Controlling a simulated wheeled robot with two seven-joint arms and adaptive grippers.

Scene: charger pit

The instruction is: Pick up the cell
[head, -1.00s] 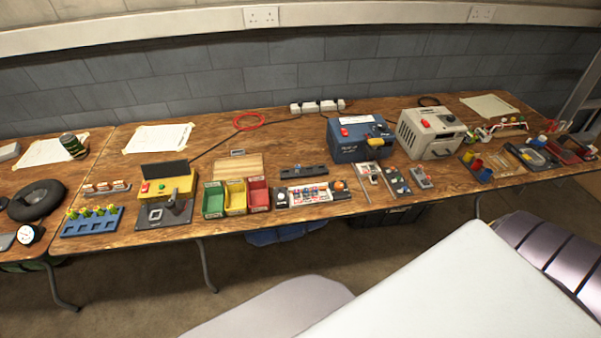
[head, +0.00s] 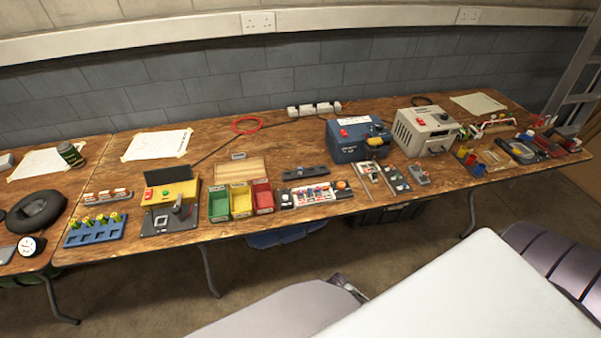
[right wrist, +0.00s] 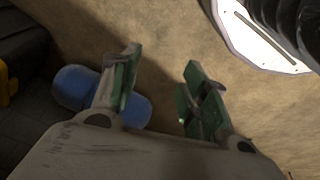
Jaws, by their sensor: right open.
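Several small cylinders with yellow-green tops stand in a blue rack (head: 95,232) at the left of the bench in the head view. Several small coloured pieces lie in a tray (head: 316,194) at mid-bench. I cannot tell which of these is the cell. My right gripper (right wrist: 162,62) is open and empty, its two green-padded fingers apart over the brown floor in the right wrist view. A small dark part beside my pale arm link in the head view may belong to it; it is well short of the bench objects. My left gripper is out of view.
The wooden bench (head: 330,222) is crowded: green, yellow and red bins (head: 240,202), a yellow-topped station (head: 170,193), a blue box (head: 358,145) and a grey box (head: 424,134). A blue cylinder (right wrist: 76,88) shows behind the gripper.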

